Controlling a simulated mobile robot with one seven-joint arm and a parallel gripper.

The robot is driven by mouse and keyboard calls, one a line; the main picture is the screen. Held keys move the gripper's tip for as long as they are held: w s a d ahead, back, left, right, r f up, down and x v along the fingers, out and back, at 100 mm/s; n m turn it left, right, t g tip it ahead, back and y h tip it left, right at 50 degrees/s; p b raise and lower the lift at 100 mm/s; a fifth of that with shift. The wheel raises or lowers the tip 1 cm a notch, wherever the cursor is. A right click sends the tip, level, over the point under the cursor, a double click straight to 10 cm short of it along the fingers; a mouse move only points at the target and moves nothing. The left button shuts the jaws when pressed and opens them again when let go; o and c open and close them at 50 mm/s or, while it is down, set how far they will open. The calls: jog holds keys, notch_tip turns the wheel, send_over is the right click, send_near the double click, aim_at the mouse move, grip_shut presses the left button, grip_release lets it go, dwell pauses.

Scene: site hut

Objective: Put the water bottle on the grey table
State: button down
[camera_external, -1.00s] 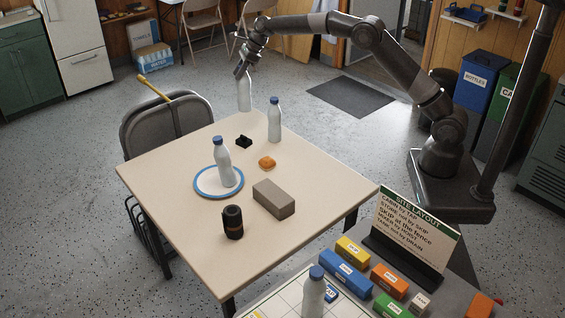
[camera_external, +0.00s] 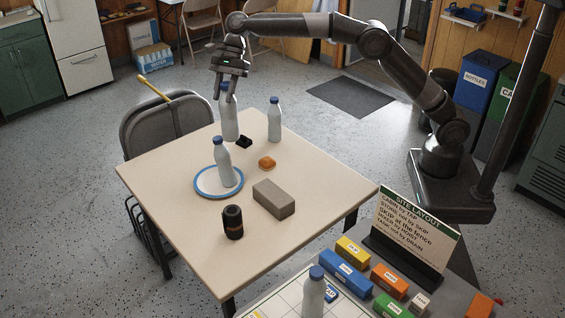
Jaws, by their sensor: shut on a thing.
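My gripper (camera_external: 228,86) is shut on the neck of a white water bottle with a blue cap (camera_external: 230,118). The bottle hangs nearly upright at the back left of the pale beige table (camera_external: 180,215); I cannot tell whether its base touches the top. Another such bottle (camera_external: 275,122) stands at the back of this table. One more bottle (camera_external: 313,295) stands on the front table with a grey top (camera_external: 350,262), cut off at the bottom edge.
The beige table also holds a black item (camera_external: 243,141), an orange item (camera_external: 267,163), a grey-brown block (camera_external: 273,198) and a dark cylinder (camera_external: 232,222). Labelled blocks (camera_external: 347,271) and a site layout sign (camera_external: 411,240) crowd the front table. A chair (camera_external: 165,125) stands behind left.

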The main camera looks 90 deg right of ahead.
jog(key=s+a+f+n+g, duration=0.2)
jog(key=s+a+n, duration=0.2)
jog(key=s+a, duration=0.55)
jog(key=s+a+f+n+g, duration=0.2)
jog(key=s+a+n, duration=0.15)
jog(key=a, duration=1.05)
jog(key=s+a+f+n+g+h, duration=0.1)
jog(key=s+a+f+n+g, duration=0.2)
jog(key=s+a, duration=0.65)
jog(key=s+a+f+n+h, duration=0.1)
jog(key=s+a+f+n, duration=0.4)
jog(key=s, duration=0.7)
jog(key=s+a+f+m, duration=0.1)
jog(key=s+a+f, duration=0.4)
jog(key=a+f, duration=0.5)
jog(key=shift+a+f, duration=0.25)
jog(key=shift+a, duration=0.7)
jog(key=shift+m, duration=0.25)
jog(key=c, duration=1.1)
grip_release()
jog(key=shift+f, duration=0.15)
jog(key=shift+o, duration=0.2)
